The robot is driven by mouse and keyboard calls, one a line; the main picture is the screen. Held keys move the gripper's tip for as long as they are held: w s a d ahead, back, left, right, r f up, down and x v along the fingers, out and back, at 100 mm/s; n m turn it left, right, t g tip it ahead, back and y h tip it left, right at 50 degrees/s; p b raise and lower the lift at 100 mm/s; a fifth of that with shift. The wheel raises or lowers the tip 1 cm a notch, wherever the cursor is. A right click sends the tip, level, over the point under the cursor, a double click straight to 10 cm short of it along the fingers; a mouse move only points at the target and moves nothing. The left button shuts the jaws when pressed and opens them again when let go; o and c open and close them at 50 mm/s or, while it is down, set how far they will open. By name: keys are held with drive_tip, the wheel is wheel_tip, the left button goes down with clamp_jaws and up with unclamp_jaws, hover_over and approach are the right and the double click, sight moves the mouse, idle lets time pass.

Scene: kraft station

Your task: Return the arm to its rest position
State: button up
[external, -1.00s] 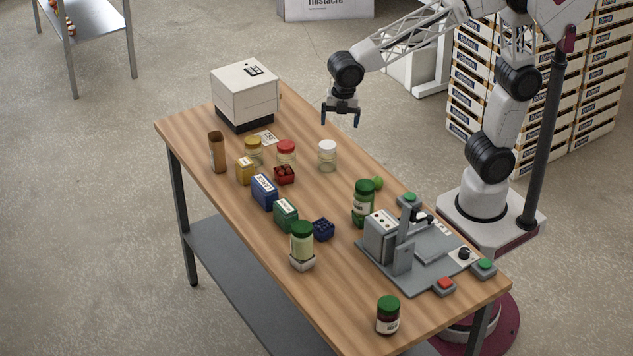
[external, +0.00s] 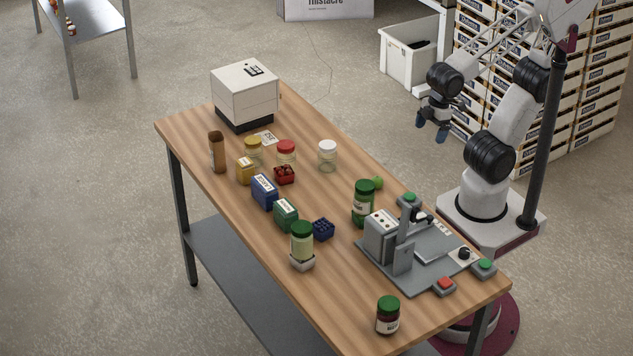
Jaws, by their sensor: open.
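My gripper (external: 432,131) hangs in the air beyond the table's far right edge, close to my own arm column. Its two blue-tipped fingers point down and are apart, with nothing visible between them. My arm is folded back, with the elbow bent near the base. The wooden table (external: 340,290) lies to the left of and below the gripper, and nothing touches the gripper.
On the table stand a white box machine (external: 245,92), several jars such as the white-lidded jar (external: 327,156), small boxes such as the blue box (external: 264,192), and a grey press fixture (external: 410,262). Stacked crates (external: 590,90) and a white bin (external: 405,60) stand behind.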

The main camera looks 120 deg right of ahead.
drive_tip(key=shift+s+a+f, duration=0.15)
drive_tip(key=shift+s+f, duration=0.15)
drive_tip(key=shift+s, duration=0.25)
